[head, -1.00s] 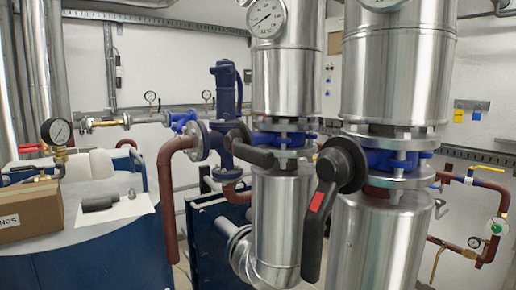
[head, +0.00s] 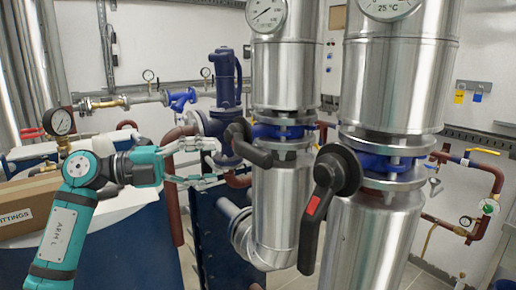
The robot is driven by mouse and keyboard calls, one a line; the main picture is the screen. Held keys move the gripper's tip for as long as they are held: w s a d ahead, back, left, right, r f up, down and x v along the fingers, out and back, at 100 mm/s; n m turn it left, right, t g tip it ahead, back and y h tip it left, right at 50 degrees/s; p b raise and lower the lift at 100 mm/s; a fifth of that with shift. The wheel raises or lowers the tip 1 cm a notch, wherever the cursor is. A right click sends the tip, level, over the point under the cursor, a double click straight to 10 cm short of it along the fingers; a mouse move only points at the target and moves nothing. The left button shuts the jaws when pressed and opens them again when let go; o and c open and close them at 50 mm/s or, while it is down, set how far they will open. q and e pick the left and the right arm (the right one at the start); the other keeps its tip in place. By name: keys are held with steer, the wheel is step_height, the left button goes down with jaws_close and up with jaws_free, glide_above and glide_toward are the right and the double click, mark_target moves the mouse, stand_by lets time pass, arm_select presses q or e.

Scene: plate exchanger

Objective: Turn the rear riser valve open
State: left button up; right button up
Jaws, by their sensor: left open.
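Two silver-clad risers stand side by side, each with a blue valve and a black lever. On the rear riser (head: 280,205), the farther left one, the blue valve (head: 285,131) has its black lever (head: 252,147) slanting down to the right across the pipe. The front riser's lever (head: 318,215), with a red mark, hangs steeply down from its round hub. My left gripper (head: 219,164) is open and empty, left of the rear lever, with its fingers pointing right towards it. They appear apart from the lever; the depth gap is hard to judge. My right gripper is out of view.
A blue pump (head: 226,85) with brown pipes stands behind my left gripper. A cardboard box (head: 28,205) and a pressure gauge (head: 61,122) are at the left. Brown pipes with a yellow-handled valve (head: 484,151) run along the right wall.

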mark_target(251, 157)
arm_select(q)
steer(key=p+x, duration=0.3)
steer(key=x, duration=0.6)
steer(key=shift+w+d+r, duration=0.15)
steer(key=shift+d, duration=0.2)
steer(key=shift+w+d+p, duration=0.1)
steer(key=shift+d+p, duration=0.25)
steer(key=shift+d, duration=0.2)
steer(key=shift+a, duration=0.1)
steer(key=shift+c, duration=0.8)
jaws_close()
